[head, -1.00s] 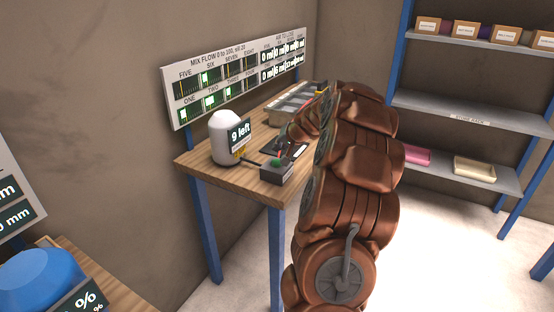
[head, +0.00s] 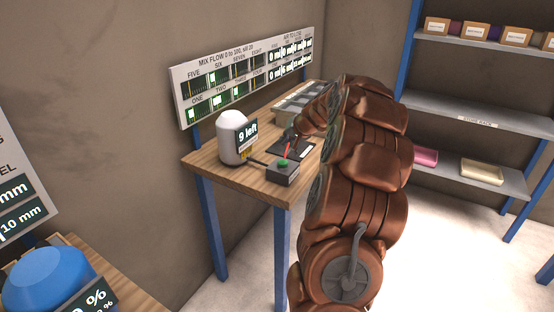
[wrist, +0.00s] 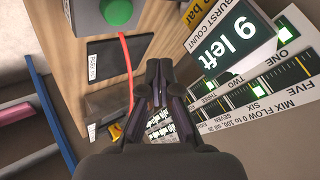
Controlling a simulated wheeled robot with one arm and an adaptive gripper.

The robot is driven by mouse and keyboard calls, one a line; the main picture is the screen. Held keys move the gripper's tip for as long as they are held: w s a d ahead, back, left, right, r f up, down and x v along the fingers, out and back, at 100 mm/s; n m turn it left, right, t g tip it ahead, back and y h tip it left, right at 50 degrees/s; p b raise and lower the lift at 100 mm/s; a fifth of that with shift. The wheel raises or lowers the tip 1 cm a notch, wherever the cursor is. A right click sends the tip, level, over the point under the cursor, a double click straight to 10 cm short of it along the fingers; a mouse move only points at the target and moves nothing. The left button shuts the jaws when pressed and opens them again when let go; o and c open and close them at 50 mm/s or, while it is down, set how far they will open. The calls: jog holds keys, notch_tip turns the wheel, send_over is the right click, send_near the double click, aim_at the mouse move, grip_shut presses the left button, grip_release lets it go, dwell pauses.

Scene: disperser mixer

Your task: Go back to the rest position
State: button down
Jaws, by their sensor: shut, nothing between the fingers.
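My gripper (wrist: 157,82) is in the middle of the wrist view, its two dark fingers together with nothing between them. In the head view my brown arm reaches over the wooden table (head: 205,163), and the gripper (head: 291,137) shows small and dark near the red stick, partly hidden by the arm. The grey box with a green button (head: 284,172) sits at the table's front corner. The green button also shows at the top of the wrist view (wrist: 118,10). I cannot tell whether the gripper touches anything.
A white canister (head: 231,140) with a "9 left" sign (head: 247,133) stands on the table. A gauge panel (head: 215,85) is behind it. A grey tray (head: 297,103) lies at the back. A shelf rack (head: 480,118) stands right, a blue dome (head: 45,278) lower left.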

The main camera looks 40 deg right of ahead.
jog(key=s+a+r+n+g+y, duration=0.1)
jog(key=a+n+y, duration=0.1)
jog(key=a, duration=1.1)
jog(key=s+a+r+n+g+y, duration=0.1)
jog(key=s+a+n+g+y, duration=0.15)
jog(key=a, duration=1.05)
jog(key=s+a+n+g+p, duration=0.1)
jog(key=s+a+n+g, duration=0.2)
jog(key=s+a, duration=0.85)
jog(key=s+a+f+n+g+h, duration=0.1)
jog(key=s+a+g, duration=0.1)
jog(key=s, duration=0.9)
jog(key=s+a+f+n+g+h+p, duration=0.1)
jog(key=s+a, duration=0.3)
jog(key=s, duration=0.8)
jog(key=shift+a+f+n+g+h, duration=0.2)
jog(key=shift+f+n+g+h, duration=0.35)
jog(key=shift+f+g+h, duration=0.15)
jog(key=shift+s, duration=0.1)
